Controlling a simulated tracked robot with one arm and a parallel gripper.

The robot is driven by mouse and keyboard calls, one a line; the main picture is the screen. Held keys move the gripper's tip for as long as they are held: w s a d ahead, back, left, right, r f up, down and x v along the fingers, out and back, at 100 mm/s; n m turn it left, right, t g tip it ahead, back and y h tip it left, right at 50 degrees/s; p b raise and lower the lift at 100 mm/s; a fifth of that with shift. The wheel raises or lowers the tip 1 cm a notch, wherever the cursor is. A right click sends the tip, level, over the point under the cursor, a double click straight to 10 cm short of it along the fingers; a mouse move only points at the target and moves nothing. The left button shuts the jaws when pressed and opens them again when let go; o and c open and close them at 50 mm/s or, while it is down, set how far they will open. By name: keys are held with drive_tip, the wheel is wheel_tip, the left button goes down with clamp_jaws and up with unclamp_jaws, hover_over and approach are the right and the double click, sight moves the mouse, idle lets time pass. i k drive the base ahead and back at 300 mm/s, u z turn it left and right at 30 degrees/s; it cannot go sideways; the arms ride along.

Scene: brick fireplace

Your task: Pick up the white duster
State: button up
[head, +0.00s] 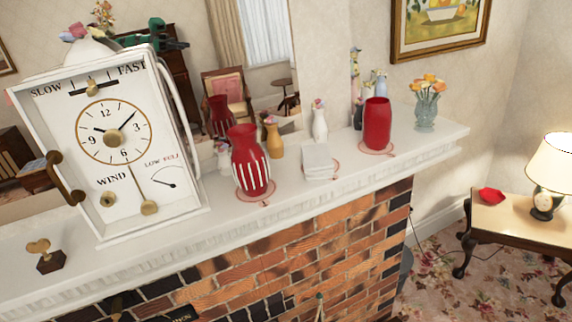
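A white cloth-like block, which looks like the white duster (318,158), sits on the white mantel shelf (215,223). It stands between a red vase with white stripes (250,165) on its left and a plain red vase (377,124) on its right. A thin red outline shows on the shelf around its base, and similar outlines ring both red vases. My gripper is not in view, so whether it is open or shut does not show.
A large white clock-like box (120,140) fills the shelf's left part, with a small trophy (45,257) in front. A glass flower vase (426,113) stands near the right end. A mirror is behind. Below is brick (290,262); a side table (500,222) with a lamp (548,170) stands right.

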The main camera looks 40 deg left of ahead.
sight(317, 162)
drive_tip(key=u, duration=0.45)
drive_tip(key=i, duration=0.95)
